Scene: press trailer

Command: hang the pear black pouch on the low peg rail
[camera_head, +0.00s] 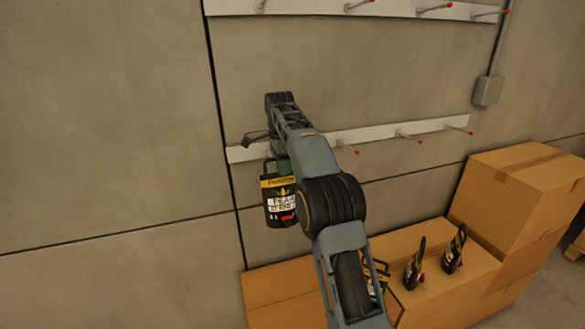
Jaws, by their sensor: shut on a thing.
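The pear black pouch (276,213) is black with a yellow band and a white label that reads "PEAR". It hangs upright in front of the left end of the low peg rail (376,131), a white board with red-tipped pegs. My gripper (262,140) is at the top of the pouch and shut on it. My arm covers part of the rail and the pouch's right edge. I cannot tell whether the pouch's loop is around a peg, since the leftmost peg is hidden.
A higher peg rail (320,7) runs along the top. Cardboard boxes (522,190) stand below and to the right. Several black pouches (414,264) stand on the lower boxes. A grey wall box (488,91) with a conduit is at right. The low rail's visible pegs are empty.

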